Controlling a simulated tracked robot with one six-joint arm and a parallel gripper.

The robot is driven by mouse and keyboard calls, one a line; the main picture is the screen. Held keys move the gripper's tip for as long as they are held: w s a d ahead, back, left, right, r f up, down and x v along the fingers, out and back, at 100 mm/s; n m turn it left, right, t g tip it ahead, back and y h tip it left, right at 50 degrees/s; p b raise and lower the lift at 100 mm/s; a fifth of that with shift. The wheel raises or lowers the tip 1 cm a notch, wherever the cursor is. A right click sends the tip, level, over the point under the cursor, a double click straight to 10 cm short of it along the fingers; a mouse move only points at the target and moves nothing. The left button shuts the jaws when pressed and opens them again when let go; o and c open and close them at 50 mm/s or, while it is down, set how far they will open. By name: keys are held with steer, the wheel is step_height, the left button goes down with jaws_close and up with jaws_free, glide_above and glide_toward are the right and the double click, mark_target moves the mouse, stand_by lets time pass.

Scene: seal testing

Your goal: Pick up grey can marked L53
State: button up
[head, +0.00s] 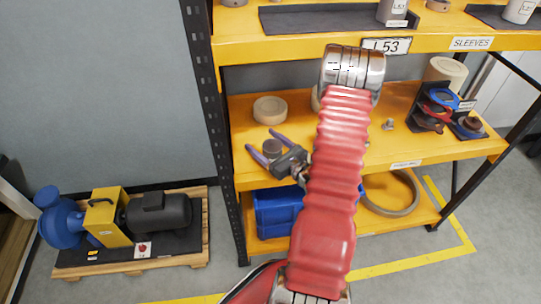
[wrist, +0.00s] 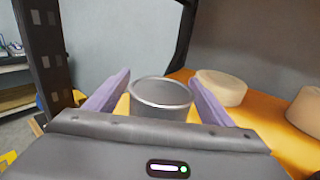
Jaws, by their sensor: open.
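A dark grey can (head: 272,147) stands on the yellow middle shelf, near its left end. In the wrist view the grey can (wrist: 160,100) shows its round, light-rimmed top; no marking can be read on it. My gripper (head: 262,141) is open, with its purple fingers on either side of this can. In the wrist view gaps show between the can and the fingers, and my gripper body hides its lower part. Another grey can (head: 391,13) with a small label, hard to read, stands on the upper shelf above a plate reading L53 (head: 386,46).
A beige round block (head: 269,110) stands behind the can. A dark rack upright (head: 207,95) is close on the left. The upper shelf edge (head: 290,45) overhangs. A blue bin (head: 278,212) and a large ring (head: 390,192) are on the lower shelf. A pump (head: 120,215) sits on a pallet.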

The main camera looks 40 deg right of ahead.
steer(key=c, duration=1.4)
steer(key=shift+o, duration=0.2)
steer(key=shift+r, duration=0.2)
step_height(320, 180, up, 10)
steer(key=shift+f, duration=0.15)
stand_by(0.5)
